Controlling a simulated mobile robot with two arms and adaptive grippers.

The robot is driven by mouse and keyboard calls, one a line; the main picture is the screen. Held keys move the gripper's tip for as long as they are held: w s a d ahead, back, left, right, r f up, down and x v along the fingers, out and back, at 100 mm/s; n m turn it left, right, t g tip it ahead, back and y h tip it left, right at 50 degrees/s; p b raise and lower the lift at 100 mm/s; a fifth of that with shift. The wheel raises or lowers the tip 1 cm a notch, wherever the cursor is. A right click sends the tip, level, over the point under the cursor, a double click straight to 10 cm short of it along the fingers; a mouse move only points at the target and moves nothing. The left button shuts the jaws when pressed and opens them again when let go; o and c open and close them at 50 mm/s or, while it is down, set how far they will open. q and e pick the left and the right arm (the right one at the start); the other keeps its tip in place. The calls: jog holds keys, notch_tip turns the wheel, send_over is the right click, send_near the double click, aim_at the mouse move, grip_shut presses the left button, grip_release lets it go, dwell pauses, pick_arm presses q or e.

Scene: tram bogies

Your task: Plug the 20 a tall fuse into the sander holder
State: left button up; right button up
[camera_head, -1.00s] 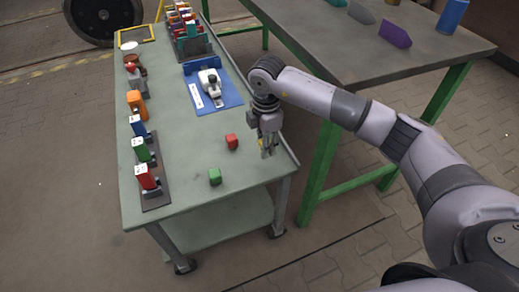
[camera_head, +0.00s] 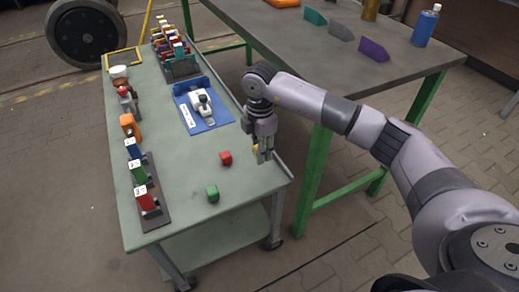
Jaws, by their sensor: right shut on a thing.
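My right gripper (camera_head: 263,158) is over the right edge of the green-grey trolley top (camera_head: 190,178). It is shut on a small yellow piece (camera_head: 256,149), mostly hidden by the fingers; I cannot tell from the picture whether it is the 20 A tall fuse. A row of holders stands along the trolley's left side: red (camera_head: 145,198), green (camera_head: 138,172), blue (camera_head: 133,149) and orange (camera_head: 129,126). Their labels are too small to read, so I cannot tell which is the sander holder. My left gripper is not in view.
A red block (camera_head: 225,158) and a green block (camera_head: 212,193) lie loose near the gripper. A blue tray (camera_head: 187,95) holds a white device. A rack (camera_head: 182,68) with coloured pieces is behind. A green-legged table (camera_head: 330,40) stands right. The trolley's middle is clear.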

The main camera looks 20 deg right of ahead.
jog(key=shift+s+a+r+n, duration=0.2)
jog(key=shift+r+n, duration=0.2)
jog(key=shift+n, duration=0.4)
jog(key=s+a+r+m, duration=0.4)
jog(key=s+r+m, duration=1)
jog(key=m, duration=0.7)
jog(key=shift+s+a, duration=0.15)
jog(key=shift+s, duration=0.6)
